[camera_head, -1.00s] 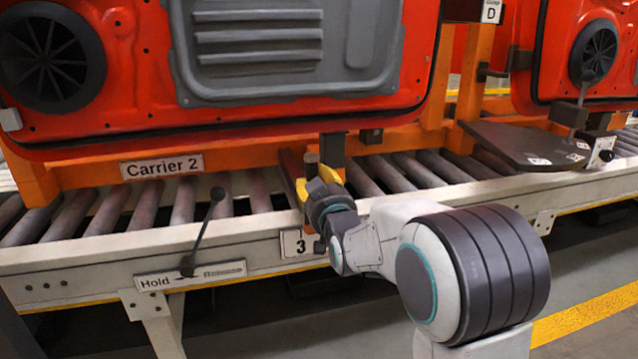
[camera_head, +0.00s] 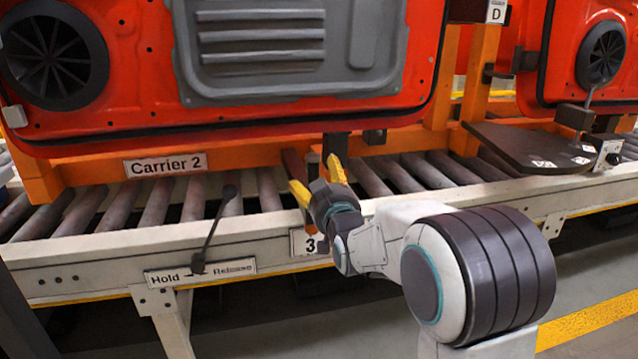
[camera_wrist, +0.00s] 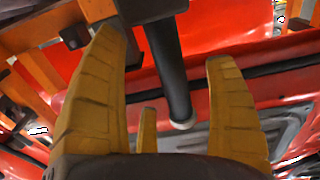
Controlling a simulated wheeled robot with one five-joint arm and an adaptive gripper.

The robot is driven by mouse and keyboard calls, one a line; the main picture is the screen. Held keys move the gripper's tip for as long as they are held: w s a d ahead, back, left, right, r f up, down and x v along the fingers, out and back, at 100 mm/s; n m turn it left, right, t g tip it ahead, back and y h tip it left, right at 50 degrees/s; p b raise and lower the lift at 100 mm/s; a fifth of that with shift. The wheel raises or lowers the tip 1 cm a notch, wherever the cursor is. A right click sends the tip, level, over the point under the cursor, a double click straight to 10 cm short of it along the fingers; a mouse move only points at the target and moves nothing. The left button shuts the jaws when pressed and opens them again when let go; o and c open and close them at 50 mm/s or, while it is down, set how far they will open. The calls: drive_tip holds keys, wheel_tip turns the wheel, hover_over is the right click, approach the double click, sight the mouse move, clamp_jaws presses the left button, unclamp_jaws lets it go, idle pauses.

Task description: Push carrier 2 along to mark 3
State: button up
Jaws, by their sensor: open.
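Carrier 2 is an orange frame with a red door panel, and its label (camera_head: 165,165) shows on its lower bar at the left in the head view. It stands upright on the roller line. The mark 3 plate (camera_head: 309,242) is on the pale front rail, just below my gripper (camera_head: 318,181). My gripper is open, with yellow fingers spread below the carrier's lower edge. In the wrist view a dark rod (camera_wrist: 170,70) with a pale rounded end shows between the fingers (camera_wrist: 172,85). I cannot tell whether they touch it.
A lever (camera_head: 213,230) stands over the Hold/Release plate (camera_head: 200,272) on the rail, left of mark 3. A dark shelf (camera_head: 525,147) and a second red door (camera_head: 555,60) are at the right. Bare rollers (camera_head: 415,170) show right of my gripper. The floor in front is clear.

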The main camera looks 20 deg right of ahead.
drive_tip(key=o, duration=0.4)
